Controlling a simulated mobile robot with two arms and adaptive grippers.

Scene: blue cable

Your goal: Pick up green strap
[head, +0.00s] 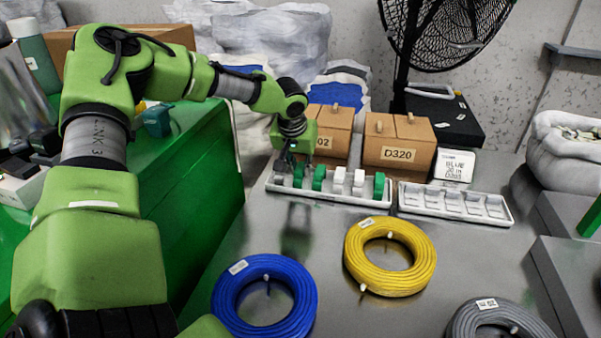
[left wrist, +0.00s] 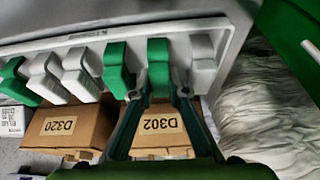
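Several green and white straps stand in a row in a long white tray (head: 330,199) on the metal table. One green strap (head: 298,176) is just below my left gripper (head: 290,160), which points down at the left part of the row. In the left wrist view this green strap (left wrist: 158,66) shows between the two spread fingertips (left wrist: 159,93), with a gap between them. I cannot tell whether the fingers touch it. A second green strap (head: 319,177) stands beside it, and a white strap (left wrist: 204,62) stands on its other side. My right gripper is not in view.
An empty white tray (head: 455,203) lies to the right. Cardboard boxes (head: 398,145) stand behind the trays. Blue (head: 226,297), yellow (head: 422,262) and grey (head: 470,318) cable coils lie in front. A green case (head: 190,180) stands left.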

